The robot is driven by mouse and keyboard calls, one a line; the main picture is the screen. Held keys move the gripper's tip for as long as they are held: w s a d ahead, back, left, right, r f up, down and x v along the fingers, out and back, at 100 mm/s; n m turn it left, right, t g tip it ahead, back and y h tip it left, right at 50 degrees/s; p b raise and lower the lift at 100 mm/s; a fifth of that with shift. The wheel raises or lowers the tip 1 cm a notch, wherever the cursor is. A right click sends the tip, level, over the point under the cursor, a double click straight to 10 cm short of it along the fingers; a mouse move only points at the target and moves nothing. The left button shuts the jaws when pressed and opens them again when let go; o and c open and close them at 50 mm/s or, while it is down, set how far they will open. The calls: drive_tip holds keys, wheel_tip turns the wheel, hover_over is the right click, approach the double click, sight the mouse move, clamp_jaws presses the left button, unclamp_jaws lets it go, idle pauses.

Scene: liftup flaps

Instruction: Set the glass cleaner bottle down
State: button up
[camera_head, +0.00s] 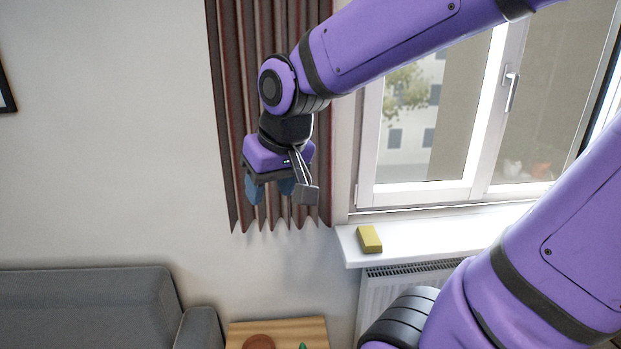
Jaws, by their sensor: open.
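My gripper (270,190) hangs in front of the curtain, pointing down, with its two blue fingers apart and nothing seen between them. It is above and apart from the small wooden table (290,328) at the bottom edge. A small green tip (303,346) shows over this table at the picture's lower edge. I cannot tell whether it belongs to the glass cleaner bottle, as the rest is cut off. No other part that could be the bottle is in view.
A brown round object (258,341) is on the wooden table. A yellow sponge-like block (369,239) lies on the white windowsill (440,236) above a radiator (385,290). A grey sofa (85,305) stands at left. The curtain (235,120) hangs behind my gripper, beside the window.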

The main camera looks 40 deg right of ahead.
drive_tip(key=s+d+r+n, duration=0.1)
drive_tip(key=s+r, duration=0.3)
drive_tip(key=s, duration=0.4)
drive_tip(key=shift+s+t, duration=0.35)
drive_tip(key=shift+t, duration=0.05)
drive_tip(key=shift+c, duration=0.7)
drive_tip(key=shift+d, duration=0.1)
